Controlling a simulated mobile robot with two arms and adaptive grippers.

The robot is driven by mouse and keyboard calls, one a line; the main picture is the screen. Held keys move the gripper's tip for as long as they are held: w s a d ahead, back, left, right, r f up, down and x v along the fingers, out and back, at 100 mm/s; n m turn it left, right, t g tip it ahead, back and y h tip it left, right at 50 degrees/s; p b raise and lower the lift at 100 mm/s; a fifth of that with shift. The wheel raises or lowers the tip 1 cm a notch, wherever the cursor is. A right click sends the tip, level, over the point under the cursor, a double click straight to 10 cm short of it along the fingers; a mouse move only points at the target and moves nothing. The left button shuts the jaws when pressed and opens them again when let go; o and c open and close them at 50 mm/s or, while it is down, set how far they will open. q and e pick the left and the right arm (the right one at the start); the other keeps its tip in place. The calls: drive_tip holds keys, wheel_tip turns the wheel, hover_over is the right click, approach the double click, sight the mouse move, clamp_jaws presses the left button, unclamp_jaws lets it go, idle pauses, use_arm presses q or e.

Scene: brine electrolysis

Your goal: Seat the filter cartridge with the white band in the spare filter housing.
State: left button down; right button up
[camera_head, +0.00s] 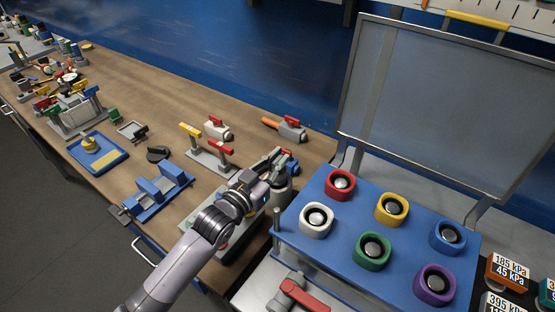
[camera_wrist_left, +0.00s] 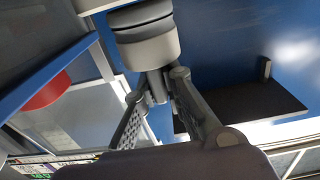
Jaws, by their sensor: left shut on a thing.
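My left gripper (camera_head: 276,170) is over the right end of the wooden bench, beside the blue panel. In the left wrist view its fingers (camera_wrist_left: 160,88) are shut on a cylinder with a wide pale band and a darker grey part (camera_wrist_left: 143,32), which fits the filter cartridge with the white band. In the head view a pale grey rounded body (camera_head: 280,190) shows by the fingers, partly covered; I cannot tell if it is the cartridge. I cannot make out the spare filter housing for sure. My right gripper is not in view.
The blue panel (camera_head: 332,249) with several coloured rings stands close right of the gripper, under a raised clear lid (camera_head: 440,100). A stand with yellow and red handles (camera_head: 210,160) and a blue fixture (camera_head: 158,196) are to the left. A red-handled part (camera_head: 303,294) is at the front.

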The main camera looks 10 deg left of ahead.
use_arm(q)
drive_tip(key=shift+f+b, duration=0.3)
drive_tip(key=shift+f, duration=0.25)
drive_tip(key=shift+p, duration=0.3)
idle(0.6)
drive_tip(key=shift+f+b, duration=0.35)
drive_tip(key=shift+f, duration=0.25)
idle(0.4)
drive_tip(key=shift+f, duration=0.15)
drive_tip(key=shift+p, duration=0.35)
drive_tip(key=shift+s+f, duration=0.15)
drive_tip(key=shift+f, duration=0.3)
idle(0.4)
drive_tip(key=shift+d+r, duration=0.1)
drive_tip(key=shift+r, duration=0.15)
drive_tip(key=shift+p, duration=0.85)
idle(1.2)
